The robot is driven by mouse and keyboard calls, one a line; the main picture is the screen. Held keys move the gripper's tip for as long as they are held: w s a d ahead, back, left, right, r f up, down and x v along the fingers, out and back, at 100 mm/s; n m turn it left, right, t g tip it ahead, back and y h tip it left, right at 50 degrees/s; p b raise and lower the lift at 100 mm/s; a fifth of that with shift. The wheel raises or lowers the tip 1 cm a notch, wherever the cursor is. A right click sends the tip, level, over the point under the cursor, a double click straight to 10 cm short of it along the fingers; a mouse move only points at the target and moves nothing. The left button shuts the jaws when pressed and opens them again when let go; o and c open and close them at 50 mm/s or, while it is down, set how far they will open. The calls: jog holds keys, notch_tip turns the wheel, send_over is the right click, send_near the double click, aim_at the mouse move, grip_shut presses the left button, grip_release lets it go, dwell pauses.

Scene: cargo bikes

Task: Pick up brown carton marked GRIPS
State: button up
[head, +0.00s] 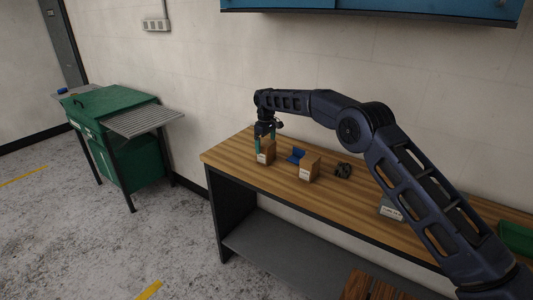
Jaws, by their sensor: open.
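Two small brown cartons with white labels stand on the wooden bench top (236,155). The left carton (267,156) is near the bench's left end, and the right carton (310,168) stands a little nearer the middle. The print on both labels is too small to read, so I cannot tell which is marked GRIPS.
A blue item (296,154) sits between the cartons, and a dark part (343,170) lies right of them. A grey labelled box (390,209) and green bin (516,238) are farther right. A blue cabinet (400,8) hangs above. A green parts washer-like cabinet (135,160) stands left.

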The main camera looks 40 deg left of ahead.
notch_tip(320, 180, down, 5)
jog(key=shift+d+r, duration=0.1)
jog(key=c, duration=1.1)
jog(key=shift+w+r, duration=0.1)
jog(key=shift+c, duration=0.2)
